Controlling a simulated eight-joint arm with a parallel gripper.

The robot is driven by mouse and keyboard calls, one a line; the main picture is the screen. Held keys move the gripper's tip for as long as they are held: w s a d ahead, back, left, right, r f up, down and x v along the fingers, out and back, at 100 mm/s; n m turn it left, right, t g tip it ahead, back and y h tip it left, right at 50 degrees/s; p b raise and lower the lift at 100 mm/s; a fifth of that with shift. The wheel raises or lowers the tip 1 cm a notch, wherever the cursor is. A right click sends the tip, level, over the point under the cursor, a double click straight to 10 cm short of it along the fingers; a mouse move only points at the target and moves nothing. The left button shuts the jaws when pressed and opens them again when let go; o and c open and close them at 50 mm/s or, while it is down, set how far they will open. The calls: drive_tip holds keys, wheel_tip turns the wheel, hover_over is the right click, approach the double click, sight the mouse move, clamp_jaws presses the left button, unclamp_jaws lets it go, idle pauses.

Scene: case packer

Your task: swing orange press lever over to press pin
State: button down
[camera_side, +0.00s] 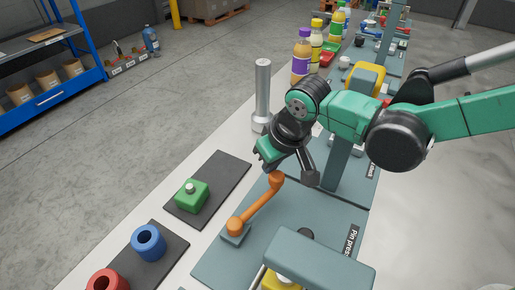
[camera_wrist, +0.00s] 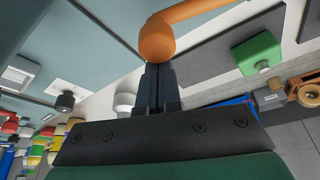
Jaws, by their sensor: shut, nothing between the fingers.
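The orange press lever (camera_side: 255,208) stands on a small grey-green block on the plate labelled "Pin press" in the side view. It slants from its pivot at lower left up to a round knob at upper right. In the wrist view its knob (camera_wrist: 157,40) is just beyond my fingertips. My gripper (camera_wrist: 160,68) is shut and empty, its fingers together beside the knob. I cannot tell whether they touch it. In the side view my gripper (camera_side: 273,166) is just above the knob end. The press pin cannot be made out clearly.
A grey-green press head (camera_side: 325,262) stands at the lower right, with a yellow part (camera_side: 280,282) partly hidden beneath it. A green block (camera_side: 192,195) and a blue ring (camera_side: 148,243) rest on dark mats to the left. A grey post (camera_side: 262,95) stands behind my gripper.

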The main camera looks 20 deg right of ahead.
drive_tip(key=shift+s+d+m, duration=0.35)
drive_tip(key=shift+s+m, duration=0.15)
drive_tip(key=shift+s+d, duration=0.3)
drive_tip(key=shift+s, duration=0.1)
drive_tip(key=shift+w+a+r, duration=0.15)
drive_tip(key=shift+w, duration=0.5)
drive_tip(key=shift+w+a+r, duration=0.1)
drive_tip(key=shift+w+r, duration=0.1)
drive_tip(key=shift+w, duration=0.4)
drive_tip(key=shift+w+a+r, duration=0.15)
drive_tip(key=shift+w, duration=0.5)
drive_tip(key=a+v, duration=0.1)
drive_tip(key=v, duration=0.8)
drive_tip(key=shift+d, duration=0.25)
drive_tip(key=shift+s+r, duration=0.1)
drive_tip(key=shift+r, duration=0.05)
